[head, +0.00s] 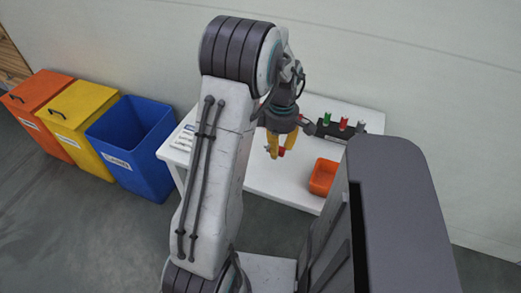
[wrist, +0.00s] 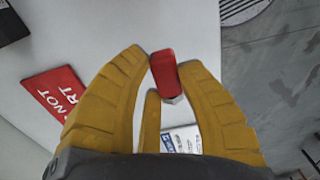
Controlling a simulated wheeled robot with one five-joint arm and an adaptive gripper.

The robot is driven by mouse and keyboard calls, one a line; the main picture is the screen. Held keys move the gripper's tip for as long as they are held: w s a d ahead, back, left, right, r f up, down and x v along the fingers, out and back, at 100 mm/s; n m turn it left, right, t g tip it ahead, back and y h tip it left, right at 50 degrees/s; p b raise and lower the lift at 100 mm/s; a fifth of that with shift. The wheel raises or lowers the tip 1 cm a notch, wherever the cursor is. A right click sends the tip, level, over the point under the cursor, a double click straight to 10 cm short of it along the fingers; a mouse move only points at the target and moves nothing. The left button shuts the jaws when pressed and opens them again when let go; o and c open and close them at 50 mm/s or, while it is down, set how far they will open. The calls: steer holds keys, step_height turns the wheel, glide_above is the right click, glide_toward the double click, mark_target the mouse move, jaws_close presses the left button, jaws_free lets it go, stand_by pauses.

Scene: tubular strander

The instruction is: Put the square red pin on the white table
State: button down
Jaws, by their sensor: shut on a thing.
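The red pin (wrist: 163,72) is held between the yellow fingers of my gripper (wrist: 165,62) in the wrist view. Its red end points up the picture and a greyish end shows below it. I cannot tell whether the pin touches the table top. The table also fills much of the wrist view (wrist: 105,25).
A black holder (head: 325,130) with green and red pins stands at the table's back right. An orange bin (head: 322,177) sits at the right. A red sign (wrist: 57,92) and a blue-and-white item (wrist: 180,139) lie on the table. A blue bin (head: 135,150) stands left.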

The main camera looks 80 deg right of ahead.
steer(key=p, duration=0.2)
glide_above(257, 162)
steer(key=s, duration=0.1)
step_height(257, 162, down, 3)
steer(key=shift+a+r, duration=0.1)
steer(key=shift+w+d+f, duration=0.2)
steer(key=shift+w+f, duration=0.25)
steer(key=shift+f, duration=0.1)
steer(key=shift+f+p, duration=0.75)
steer(key=shift+p, duration=0.3)
steer(key=shift+f, duration=1.3)
steer(key=shift+f, duration=0.1)
steer(key=c, duration=0.9)
jaws_free()
